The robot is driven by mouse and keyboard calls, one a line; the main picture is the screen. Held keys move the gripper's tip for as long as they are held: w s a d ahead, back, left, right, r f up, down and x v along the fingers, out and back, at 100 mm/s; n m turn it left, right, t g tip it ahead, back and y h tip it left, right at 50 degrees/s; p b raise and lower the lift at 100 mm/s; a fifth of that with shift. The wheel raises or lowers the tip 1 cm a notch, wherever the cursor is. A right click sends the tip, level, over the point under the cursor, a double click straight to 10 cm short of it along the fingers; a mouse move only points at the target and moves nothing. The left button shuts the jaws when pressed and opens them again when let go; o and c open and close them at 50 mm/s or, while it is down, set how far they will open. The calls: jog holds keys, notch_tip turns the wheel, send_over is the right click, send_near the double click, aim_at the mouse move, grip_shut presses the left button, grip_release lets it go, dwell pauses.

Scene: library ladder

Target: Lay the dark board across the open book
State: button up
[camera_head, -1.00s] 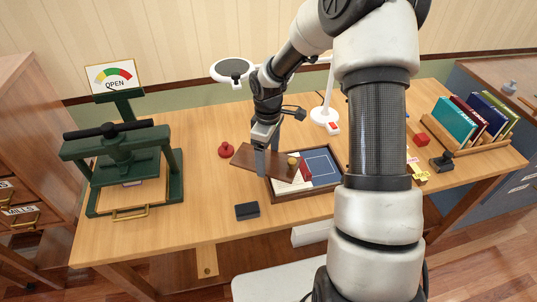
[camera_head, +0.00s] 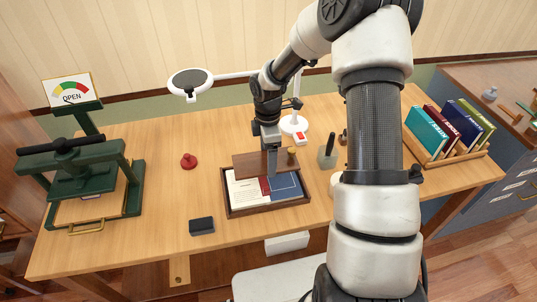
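The dark board (camera_head: 247,164) is a flat brown plank with a brass knob near its right end. My gripper (camera_head: 272,172) appears shut on it; the fingertips are partly hidden against the board. The board lies nearly level in the picture over the back part of a dark wooden tray (camera_head: 228,207). The open book (camera_head: 247,190) is in the tray, with pale pages at left and a blue area (camera_head: 288,188) at right. The board covers the back of the tray and book. I cannot tell whether it touches the book.
A green press (camera_head: 70,175) with an OPEN gauge stands at left. A red knob (camera_head: 188,161) and a dark block (camera_head: 202,226) lie left of the tray. A magnifier lamp (camera_head: 190,80) arches behind. A grey block with a black handle (camera_head: 327,157) and a book rack (camera_head: 445,150) stand right.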

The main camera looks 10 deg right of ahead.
jog(key=shift+w+d, duration=0.1)
jog(key=shift+d, duration=0.1)
jog(key=shift+f+b, duration=2.4)
jog(key=shift+f, duration=0.8)
jog(key=o, duration=1.2)
jog(key=shift+r+p, duration=2.75)
jog(key=shift+r, duration=0.75)
